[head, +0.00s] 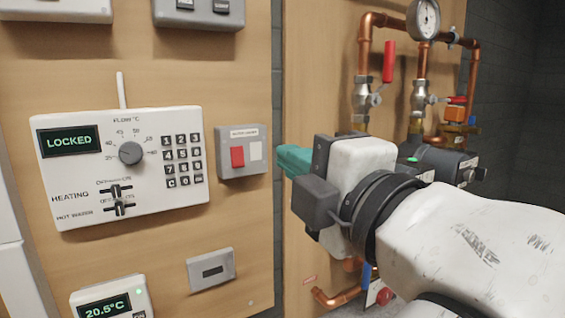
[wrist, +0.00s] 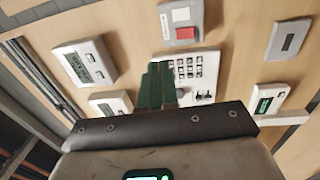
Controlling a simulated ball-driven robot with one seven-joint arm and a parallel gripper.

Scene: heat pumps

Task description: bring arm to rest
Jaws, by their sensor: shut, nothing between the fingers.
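My gripper (head: 293,160) shows in the head view, right of the control panels and in front of the gap between two wooden boards. Its teal fingers point left, close to the grey switch box (head: 243,150) with a red rocker. Whether they touch the box cannot be told. In the wrist view the fingers (wrist: 157,82) are together with nothing between them, and they cover part of the white keypad panel (wrist: 203,62). My white arm reaches in from the lower right of the head view.
The white heating panel (head: 122,165) reads LOCKED. A thermostat (head: 108,299) reads 20.5°C, and a small grey plate (head: 211,269) sits above it. Copper pipes (head: 365,50) with a red-handled valve (head: 389,62) and a gauge (head: 424,18) stand behind my gripper.

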